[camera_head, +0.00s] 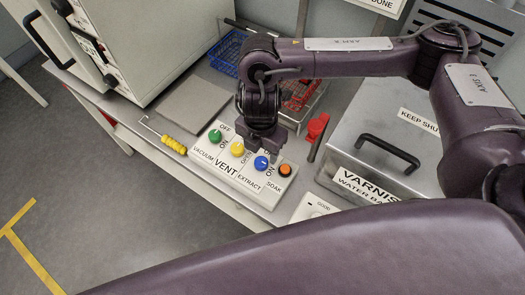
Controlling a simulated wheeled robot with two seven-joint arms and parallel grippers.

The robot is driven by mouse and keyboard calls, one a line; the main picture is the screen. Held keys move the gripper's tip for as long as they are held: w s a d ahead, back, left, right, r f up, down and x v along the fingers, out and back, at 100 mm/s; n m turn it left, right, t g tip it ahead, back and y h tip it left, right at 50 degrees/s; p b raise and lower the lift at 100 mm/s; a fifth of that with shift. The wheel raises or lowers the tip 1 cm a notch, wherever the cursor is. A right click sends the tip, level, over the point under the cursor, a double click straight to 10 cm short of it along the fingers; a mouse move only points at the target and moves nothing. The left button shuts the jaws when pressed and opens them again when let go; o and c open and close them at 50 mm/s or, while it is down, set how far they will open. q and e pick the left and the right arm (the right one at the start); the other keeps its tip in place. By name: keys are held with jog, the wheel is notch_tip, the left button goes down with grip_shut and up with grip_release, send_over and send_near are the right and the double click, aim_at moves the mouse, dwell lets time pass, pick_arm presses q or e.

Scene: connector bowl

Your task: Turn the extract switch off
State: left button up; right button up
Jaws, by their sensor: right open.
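A pale switch panel (222,164) lies on the bench with a row of coloured knobs: green, yellow, blue and orange. The blue knob (261,162) sits above the EXTRACT label (249,183). My right gripper (266,146) points down just behind the blue knob, over the panel's back edge. It is open and hides part of the panel and its ON/OFF marks. I cannot tell whether it touches the blue knob or which way that knob is set. My left gripper is not in view.
The green (215,136), yellow (237,148) and orange (285,170) knobs are close by. A metal varnish bath (375,150) with a black handle stands to the right. A red clamp-like item (317,127) and a yellow-handled hook (173,144) flank the panel.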

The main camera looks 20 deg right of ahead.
aim_at(261, 161)
notch_tip(261, 161, down, 6)
jog(key=shift+f+b, duration=0.1)
jog(key=shift+b, duration=0.2)
jog(key=c, duration=1)
